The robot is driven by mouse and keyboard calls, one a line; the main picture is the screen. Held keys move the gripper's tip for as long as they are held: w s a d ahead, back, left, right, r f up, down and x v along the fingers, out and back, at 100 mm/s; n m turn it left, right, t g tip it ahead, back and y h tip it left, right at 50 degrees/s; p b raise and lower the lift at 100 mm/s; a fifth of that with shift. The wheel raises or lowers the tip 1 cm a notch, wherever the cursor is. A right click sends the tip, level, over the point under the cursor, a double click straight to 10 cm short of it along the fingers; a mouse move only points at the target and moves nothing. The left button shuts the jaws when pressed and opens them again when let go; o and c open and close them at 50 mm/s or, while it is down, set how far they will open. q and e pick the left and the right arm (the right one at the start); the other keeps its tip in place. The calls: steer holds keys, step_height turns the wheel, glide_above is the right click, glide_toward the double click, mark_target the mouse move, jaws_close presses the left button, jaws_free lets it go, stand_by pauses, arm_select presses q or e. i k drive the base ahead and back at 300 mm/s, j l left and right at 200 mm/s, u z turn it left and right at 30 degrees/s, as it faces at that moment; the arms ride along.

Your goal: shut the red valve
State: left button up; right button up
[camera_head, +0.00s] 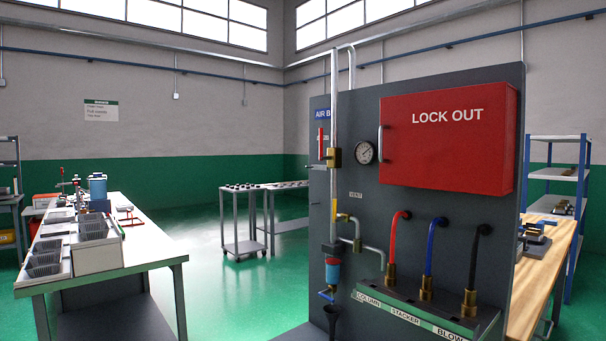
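The red valve is on the dark panel's vertical pipe, at the upper left of the panel. Its red lever (320,143) stands upright, parallel to the pipe and just left of it. Its brass body (334,157) sits on the pipe, beside the round gauge (364,152). Nothing touches the lever. Neither of my grippers is in view.
A red LOCK OUT box (450,150) juts from the panel's upper right. Lower down are a yellow-handled valve (336,210), a blue-and-red filter (332,270) and red, blue and black hoses. A white bench (150,246) stands left; green floor (215,285) is clear between.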

mark_target(321, 157)
steer(key=i+z, duration=0.1)
steer(key=i, duration=0.55)
steer(key=i+j, duration=0.15)
steer(key=i, duration=0.45)
steer(key=l+z, duration=0.05)
